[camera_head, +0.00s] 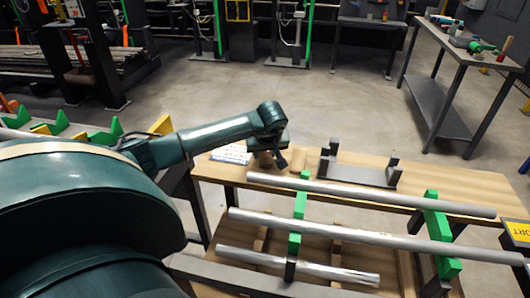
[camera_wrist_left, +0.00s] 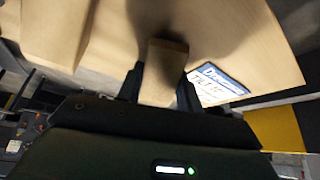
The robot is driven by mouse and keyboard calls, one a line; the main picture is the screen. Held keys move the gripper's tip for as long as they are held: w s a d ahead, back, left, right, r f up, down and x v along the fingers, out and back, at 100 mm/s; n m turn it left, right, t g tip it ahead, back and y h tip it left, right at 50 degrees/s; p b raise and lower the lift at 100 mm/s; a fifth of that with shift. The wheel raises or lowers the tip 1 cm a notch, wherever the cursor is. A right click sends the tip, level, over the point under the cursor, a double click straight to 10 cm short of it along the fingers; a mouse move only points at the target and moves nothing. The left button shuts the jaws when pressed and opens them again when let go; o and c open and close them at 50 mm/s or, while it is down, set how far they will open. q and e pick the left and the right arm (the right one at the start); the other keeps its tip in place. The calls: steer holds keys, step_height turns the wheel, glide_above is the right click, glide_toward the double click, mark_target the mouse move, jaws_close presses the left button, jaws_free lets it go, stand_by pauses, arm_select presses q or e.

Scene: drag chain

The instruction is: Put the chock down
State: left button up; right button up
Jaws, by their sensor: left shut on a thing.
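The chock (camera_wrist_left: 165,72) is a light wooden block. In the left wrist view it sits between the two dark fingers of my left gripper (camera_wrist_left: 161,84), which is shut on it. In the head view my left gripper (camera_head: 268,160) points down over the far left part of the wooden table (camera_head: 455,208), and the chock is mostly hidden behind it. A dark shadow lies on the tabletop close around the chock; I cannot tell whether it touches the wood. My right gripper is not in view.
A white and blue printed card (camera_head: 231,154) lies beside the gripper, also in the left wrist view (camera_wrist_left: 218,85). A dark bracket (camera_head: 358,175) stands to the right. Metal tubes (camera_head: 370,239) rest on green supports (camera_head: 438,216) in front. Another wooden piece (camera_wrist_left: 55,30) lies nearby.

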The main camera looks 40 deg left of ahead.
arm_select(q)
steer(key=shift+f, duration=0.2)
steer(key=shift+f, duration=0.1)
steer(key=o, duration=1)
steer(key=shift+r, duration=0.35)
steer(key=v, duration=1.1)
steer(key=shift+s+d+r, duration=0.2)
steer(key=shift+d, duration=0.05)
